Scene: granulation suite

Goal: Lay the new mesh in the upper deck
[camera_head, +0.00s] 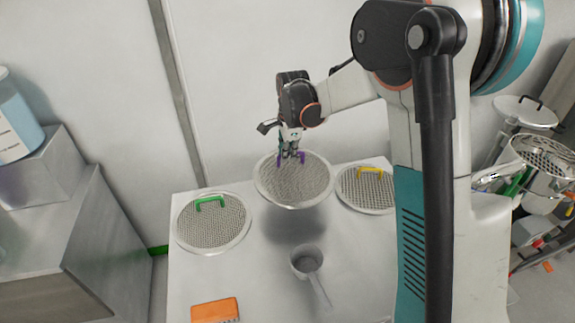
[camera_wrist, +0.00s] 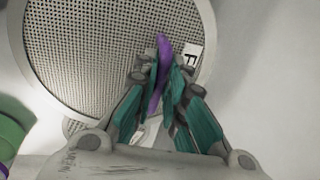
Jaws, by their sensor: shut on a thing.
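A round mesh with a purple handle (camera_wrist: 160,62) hangs from my gripper (camera_head: 291,157). In the head view its mesh disc (camera_head: 293,184) is held above the white table, tilted a little, with a shadow below it. In the wrist view the fingers are shut on the purple handle, and a white tag with a letter F (camera_wrist: 190,55) sits beside it on the mesh. Part of the disc is cut off by the wrist view's top edge. I cannot make out an upper deck in these frames.
A mesh with a green handle (camera_head: 213,227) lies at the table's left, and one with a yellow handle (camera_head: 366,192) at the right. A grey scoop (camera_head: 307,263) and an orange brush (camera_head: 215,310) lie in front. At far right stands a metal vessel (camera_head: 540,172).

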